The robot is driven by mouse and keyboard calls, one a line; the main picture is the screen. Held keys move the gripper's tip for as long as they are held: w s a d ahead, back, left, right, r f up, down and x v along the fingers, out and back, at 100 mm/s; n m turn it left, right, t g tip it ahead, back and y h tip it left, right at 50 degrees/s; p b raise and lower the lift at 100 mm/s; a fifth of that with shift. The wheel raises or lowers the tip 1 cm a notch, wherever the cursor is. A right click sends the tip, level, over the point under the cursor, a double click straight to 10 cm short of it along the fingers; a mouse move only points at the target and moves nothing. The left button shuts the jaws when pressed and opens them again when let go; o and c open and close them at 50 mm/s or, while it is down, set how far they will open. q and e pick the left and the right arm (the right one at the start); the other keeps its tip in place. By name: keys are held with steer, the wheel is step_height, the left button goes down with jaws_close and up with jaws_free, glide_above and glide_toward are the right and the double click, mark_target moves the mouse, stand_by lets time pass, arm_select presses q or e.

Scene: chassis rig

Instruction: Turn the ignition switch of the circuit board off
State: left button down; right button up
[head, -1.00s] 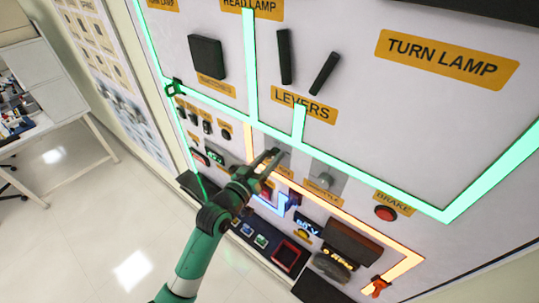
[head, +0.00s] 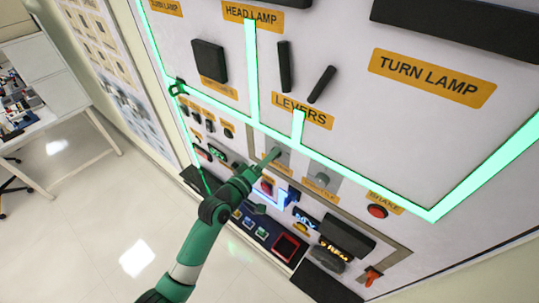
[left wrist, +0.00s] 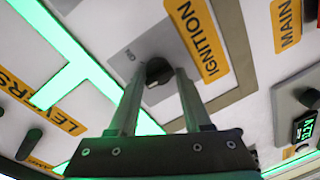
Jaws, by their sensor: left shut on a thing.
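The ignition switch is a dark round knob (left wrist: 158,70) on a grey plate, seen in the left wrist view beside the yellow IGNITION label (left wrist: 198,38). A small ON mark (left wrist: 129,54) is on the plate. My left gripper (left wrist: 159,78) has one finger on each side of the knob and is shut on it. A pale mark shows on the knob's lower side; its exact angle is hard to tell. In the head view my left gripper (head: 272,157) reaches the board and mostly hides the knob. My right gripper is not in view.
The board (head: 330,52) carries lit green strips (head: 251,75), a throttle knob (head: 323,178), a red brake button (head: 377,211) and a red-orange switch (head: 373,276). The strip past the throttle is unlit grey. Open floor (head: 100,210) lies left of the board.

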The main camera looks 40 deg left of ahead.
arm_select(q)
steer(key=shift+r, duration=0.4)
steer(key=c, duration=0.6)
jaws_free()
steer(key=shift+o, duration=0.8)
steer(key=shift+f, duration=0.2)
steer(key=s+d, duration=0.1)
steer(key=s, duration=1)
steer(key=shift+s+d+r+b, duration=0.25)
steer(key=shift+d+r+b, duration=0.15)
